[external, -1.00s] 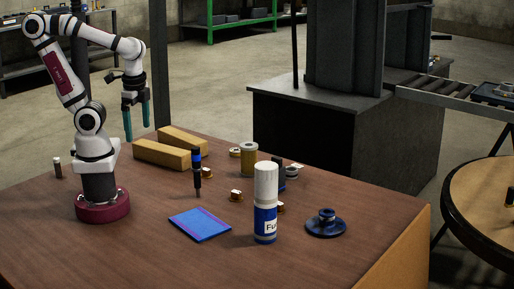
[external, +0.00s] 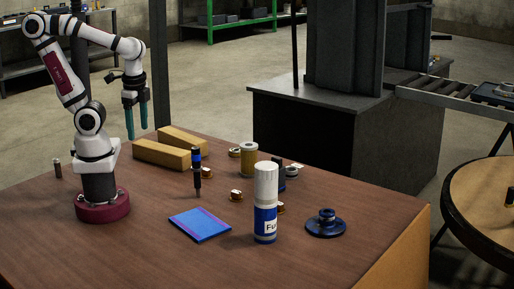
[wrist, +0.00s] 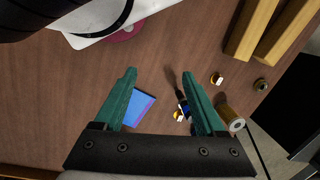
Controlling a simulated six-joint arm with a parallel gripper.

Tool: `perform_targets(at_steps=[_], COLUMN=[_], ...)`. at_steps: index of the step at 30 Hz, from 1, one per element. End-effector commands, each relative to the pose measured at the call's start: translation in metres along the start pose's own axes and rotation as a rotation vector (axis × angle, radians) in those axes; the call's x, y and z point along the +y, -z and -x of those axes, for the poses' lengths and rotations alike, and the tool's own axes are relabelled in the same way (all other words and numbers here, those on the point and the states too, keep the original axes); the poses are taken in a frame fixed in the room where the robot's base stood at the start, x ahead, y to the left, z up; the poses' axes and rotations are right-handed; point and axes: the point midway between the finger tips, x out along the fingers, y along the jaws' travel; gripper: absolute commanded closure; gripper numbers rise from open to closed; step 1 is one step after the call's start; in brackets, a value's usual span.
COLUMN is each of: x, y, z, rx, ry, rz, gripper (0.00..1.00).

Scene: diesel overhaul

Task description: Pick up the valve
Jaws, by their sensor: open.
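No part is labelled as the valve, and I cannot tell for certain which one it is. A dark blue round disc with a raised knob (external: 325,224) lies at the right of the table. A slim black part with a blue band (external: 197,172) stands upright near the middle; it also shows in the wrist view (wrist: 182,103). Several small brass-and-white parts lie around it, one of them in front (external: 236,195). My gripper (external: 137,132) is open and empty, fingers down, high above the back left of the table. Its teal fingers (wrist: 160,74) are apart in the wrist view.
Two tan blocks (external: 162,154) lie behind the parts. A yellow filter (external: 249,160) and a tall white-and-blue bottle (external: 265,205) stand upright. A blue pad (external: 200,224) lies flat in front. The front left of the wooden table (external: 110,255) is clear.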

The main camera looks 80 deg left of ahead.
Motion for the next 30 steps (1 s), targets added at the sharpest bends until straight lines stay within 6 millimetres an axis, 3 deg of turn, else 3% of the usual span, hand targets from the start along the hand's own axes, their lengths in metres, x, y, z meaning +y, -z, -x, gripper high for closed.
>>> perform_targets(at_steps=[5,8,11,13,15,19,22,26,30], x=[-0.003,-0.031,-0.092,-0.141,-0.185,-0.238,-0.252,-0.251,-0.239], y=[0.003,0.029,0.069,0.088,0.097,0.097,0.096,0.096,0.098], z=[0.002,0.012,0.011,-0.005,-0.028,-0.065,-0.076,-0.083,-0.118], rx=[-0.003,-0.025,-0.061,-0.083,-0.104,-0.129,-0.135,-0.137,-0.141], ry=[-0.005,-0.048,-0.12,-0.168,-0.209,-0.258,-0.271,-0.272,-0.274], rz=[0.023,0.213,0.548,0.782,0.983,1.226,1.294,1.298,1.296], gripper=[0.28,0.28,0.28,0.28,0.28,0.28,0.28,0.28,0.28])
